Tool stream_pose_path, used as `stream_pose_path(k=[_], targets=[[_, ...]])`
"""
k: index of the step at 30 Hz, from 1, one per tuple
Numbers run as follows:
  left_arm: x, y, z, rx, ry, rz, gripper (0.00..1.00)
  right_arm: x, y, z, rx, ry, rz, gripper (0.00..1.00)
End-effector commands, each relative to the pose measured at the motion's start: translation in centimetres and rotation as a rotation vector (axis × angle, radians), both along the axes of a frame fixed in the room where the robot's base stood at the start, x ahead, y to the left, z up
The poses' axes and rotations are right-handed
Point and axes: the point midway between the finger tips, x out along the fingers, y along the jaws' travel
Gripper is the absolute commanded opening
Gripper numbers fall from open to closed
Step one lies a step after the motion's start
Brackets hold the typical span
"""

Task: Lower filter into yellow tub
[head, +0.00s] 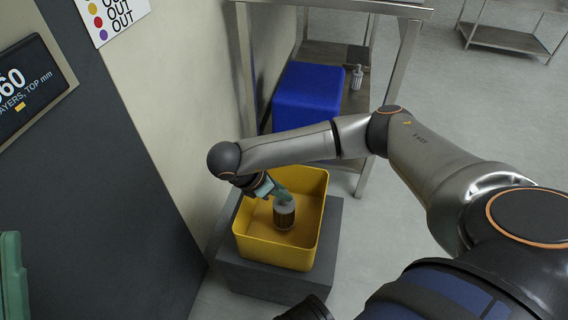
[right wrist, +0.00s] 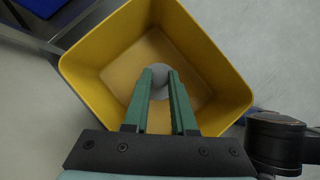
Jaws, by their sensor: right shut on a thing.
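The yellow tub (head: 249,249) sits on a dark grey block, open side up. The filter (head: 284,217), a short cylinder with a pale grey top and brown ribbed side, is upright inside the tub, below its rim. I cannot tell whether its base touches the tub floor. My right gripper (head: 283,196) reaches in from above and is shut on the filter's top. In the right wrist view the green fingers stand on both sides of the filter's round grey top (right wrist: 160,75), with the tub's walls (right wrist: 95,67) around it. My left gripper is not clearly in view.
The grey block (head: 265,284) stands beside a pale wall and dark cabinet. Behind it are a blue bin (head: 308,95) and a small bottle (head: 357,77) at a metal table (head: 401,65). A cut-off green part (head: 12,275) shows at the left edge.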

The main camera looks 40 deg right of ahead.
Motion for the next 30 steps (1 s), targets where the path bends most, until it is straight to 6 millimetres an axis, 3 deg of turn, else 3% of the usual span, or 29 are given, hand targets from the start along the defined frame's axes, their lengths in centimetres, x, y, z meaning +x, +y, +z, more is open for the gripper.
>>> stream_pose_path(k=[30], targets=[[0.0,0.0,0.0,0.000,-0.001,0.000,0.00,0.0,0.0,-1.5,0.000,0.000,0.000,0.00]])
